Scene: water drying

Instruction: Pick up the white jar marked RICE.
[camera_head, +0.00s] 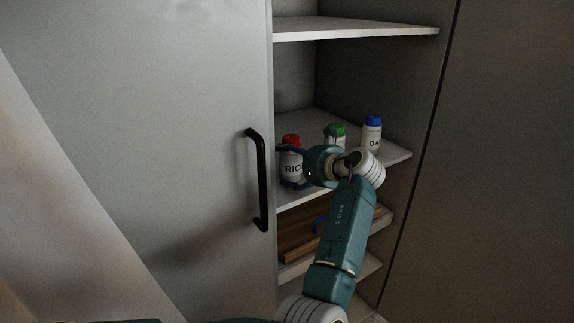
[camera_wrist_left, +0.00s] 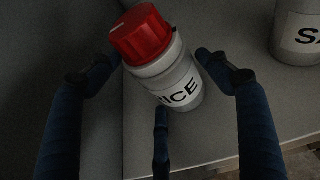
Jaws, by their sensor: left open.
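The white jar marked RICE (camera_head: 291,162), with a red lid, stands on the middle shelf beside the cabinet door's edge. In the left wrist view the jar (camera_wrist_left: 180,85) appears tilted, with its red lid (camera_wrist_left: 141,34) at the upper left. My left gripper (camera_head: 292,168) is at the jar, its fingers around it. In the left wrist view the open left gripper (camera_wrist_left: 155,85) has fingers on both sides of the jar and a third finger below. A gap shows on the left; contact on the right is unclear. My right gripper is not in view.
A green-lidded jar (camera_head: 336,132) and a blue-lidded jar marked OA (camera_head: 372,134) stand on the same shelf (camera_head: 398,155), to the right. The door with a black handle (camera_head: 258,180) is at the left. A wooden item (camera_head: 298,232) lies on the shelf below.

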